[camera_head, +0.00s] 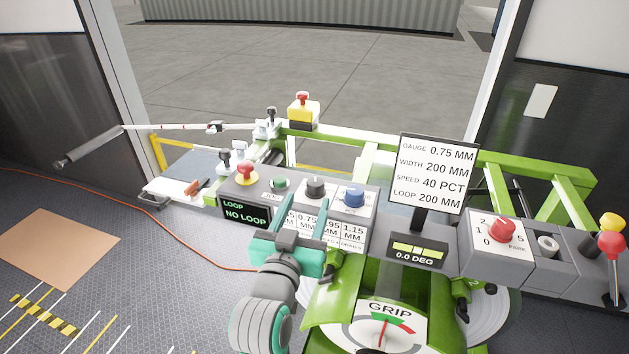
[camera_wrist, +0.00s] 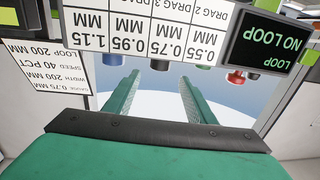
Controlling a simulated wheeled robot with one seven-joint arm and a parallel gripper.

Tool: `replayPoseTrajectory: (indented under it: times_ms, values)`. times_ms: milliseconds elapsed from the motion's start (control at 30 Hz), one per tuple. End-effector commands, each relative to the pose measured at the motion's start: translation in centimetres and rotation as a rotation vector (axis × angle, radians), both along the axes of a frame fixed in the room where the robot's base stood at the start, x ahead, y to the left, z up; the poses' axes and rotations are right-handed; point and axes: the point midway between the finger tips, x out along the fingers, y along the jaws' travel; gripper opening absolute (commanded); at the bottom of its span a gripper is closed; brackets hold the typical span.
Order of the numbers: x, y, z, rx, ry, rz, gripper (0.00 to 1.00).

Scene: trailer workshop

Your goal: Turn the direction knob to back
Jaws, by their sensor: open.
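A control panel (camera_head: 262,187) carries a red mushroom button (camera_head: 247,174), a green button (camera_head: 279,184), a black knob (camera_head: 315,187) and a blue knob (camera_head: 354,196). A separate box at the right holds a red knob (camera_head: 502,230) on a numbered dial. I cannot read which knob is marked direction, or a "back" mark. My gripper (camera_head: 297,203) is open and empty, in front of the panel, its fingers pointing toward the black knob. In the wrist view the fingers (camera_wrist: 160,78) are apart, and the black knob (camera_wrist: 160,65) shows past them, partly hidden by the label plate.
A gauge label plate (camera_wrist: 165,30) and a "NO LOOP" display (camera_head: 245,214) sit on the panel's front. A settings screen (camera_head: 433,172) stands to the right, above a "0.0 DEG" display (camera_head: 414,252). A yellow box with a red button (camera_head: 303,110) stands behind. A grip gauge (camera_head: 382,332) is nearer.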

Motion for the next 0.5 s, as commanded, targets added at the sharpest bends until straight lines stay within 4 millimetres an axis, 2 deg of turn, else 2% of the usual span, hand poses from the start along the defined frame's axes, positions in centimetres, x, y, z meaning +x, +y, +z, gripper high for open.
replayPoseTrajectory:
  times_ms: [300,500]
  values:
    - [5.5,-1.4,0.1,0.001,0.000,-0.002,0.50]
    - [7.8,-1.7,0.0,0.000,-0.001,0.001,0.50]
